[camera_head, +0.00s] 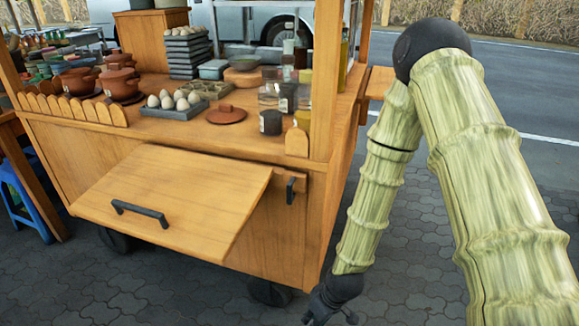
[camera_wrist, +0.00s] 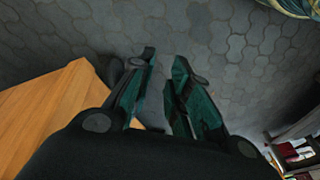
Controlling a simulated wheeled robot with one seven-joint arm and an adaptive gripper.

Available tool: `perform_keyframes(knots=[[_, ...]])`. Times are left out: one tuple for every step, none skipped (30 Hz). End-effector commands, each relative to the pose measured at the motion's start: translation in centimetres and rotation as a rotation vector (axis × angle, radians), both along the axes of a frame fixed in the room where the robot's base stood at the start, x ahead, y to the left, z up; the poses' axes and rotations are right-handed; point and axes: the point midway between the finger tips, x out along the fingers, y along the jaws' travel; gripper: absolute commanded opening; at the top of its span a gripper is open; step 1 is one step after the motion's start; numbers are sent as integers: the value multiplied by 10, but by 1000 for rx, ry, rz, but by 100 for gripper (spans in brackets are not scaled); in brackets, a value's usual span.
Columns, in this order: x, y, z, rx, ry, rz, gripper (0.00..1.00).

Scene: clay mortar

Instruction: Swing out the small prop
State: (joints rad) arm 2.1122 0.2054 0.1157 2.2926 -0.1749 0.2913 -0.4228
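The wooden cart (camera_head: 245,255) stands at left and centre in the head view. Its front flap (camera_head: 175,190) is tilted outward and has a dark bar handle (camera_head: 139,212). A small dark upright fitting (camera_head: 291,190) is on the cart front just right of the flap; I cannot tell whether it is the small prop. The space under the flap is mostly hidden. My gripper (camera_head: 330,316) is low, right of the cart's front corner and apart from the fitting. In the wrist view, my gripper (camera_wrist: 166,58) is open and empty, its fingers pointing over paving.
Lidded clay pots (camera_head: 119,82), eggs on a tray (camera_head: 174,103), stacked trays (camera_head: 187,52) and jars (camera_head: 270,122) crowd the cart top. A blue stool (camera_head: 25,200) stands at left. Grey paving (camera_head: 400,275) is clear right of the cart. The cart's wood (camera_wrist: 50,110) is close at left in the wrist view.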

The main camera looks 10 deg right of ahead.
Motion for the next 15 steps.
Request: perform_keyframes(knots=[[5,1,24,4,-6,15,19],[8,1,32,6,-9,25,19],[12,2,42,8,-15,39,19],[15,2,50,9,-19,49,19],[18,2,58,10,-22,58,19],[22,3,68,11,-27,72,19],[25,3,76,13,-31,82,19],[28,4,84,14,-35,93,19],[32,4,95,16,-40,107,19],[34,4,102,16,-43,118,19],[38,5,110,18,-47,128,19],[42,5,121,19,-53,141,19],[45,5,129,20,-57,151,19],[48,5,137,21,-62,161,19],[52,6,148,22,-67,176,19]])
